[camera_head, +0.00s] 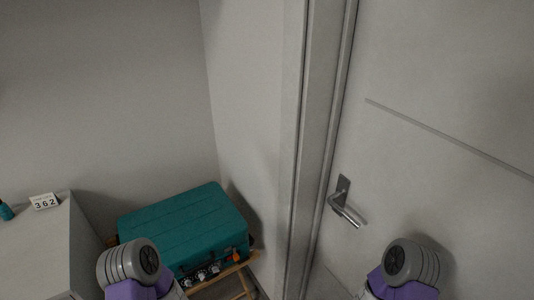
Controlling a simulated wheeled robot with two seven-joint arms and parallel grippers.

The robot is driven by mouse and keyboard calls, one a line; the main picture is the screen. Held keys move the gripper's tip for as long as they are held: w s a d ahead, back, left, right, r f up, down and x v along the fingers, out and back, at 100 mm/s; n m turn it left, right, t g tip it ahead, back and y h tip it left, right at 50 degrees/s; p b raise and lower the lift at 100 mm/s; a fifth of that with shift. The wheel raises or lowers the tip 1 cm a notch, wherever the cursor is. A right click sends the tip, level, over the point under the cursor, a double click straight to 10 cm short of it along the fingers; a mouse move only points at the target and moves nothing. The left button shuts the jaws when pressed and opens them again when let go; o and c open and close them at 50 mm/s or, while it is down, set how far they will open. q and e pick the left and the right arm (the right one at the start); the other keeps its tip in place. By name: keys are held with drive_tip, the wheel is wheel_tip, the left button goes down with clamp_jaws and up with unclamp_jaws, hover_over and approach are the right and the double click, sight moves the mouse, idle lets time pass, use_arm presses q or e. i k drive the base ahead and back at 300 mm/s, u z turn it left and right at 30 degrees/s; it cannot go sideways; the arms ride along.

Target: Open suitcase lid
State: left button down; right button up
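A teal suitcase (185,226) lies flat with its lid shut, low in the corner at the lower middle-left. It rests on a wooden stand (227,270), and its front edge shows latches and a small orange spot near the handle side. My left arm comes in at the bottom left and covers part of the suitcase's front left corner. My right arm comes in at the bottom right, in front of the door. Only grey and purple arm parts show; neither gripper's fingers are in view.
A white cabinet (42,250) stands left of the suitcase, with a number block calendar (44,202) and a small teal object (6,211) on top. A grey door (440,130) with a metal handle (345,205) is at right. Walls close in behind the suitcase.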

sight(191, 229)
drive_tip(key=z, duration=0.25)
drive_tip(key=k, duration=0.55)
drive_tip(key=u, duration=1.25)
drive_tip(key=i, duration=0.5)
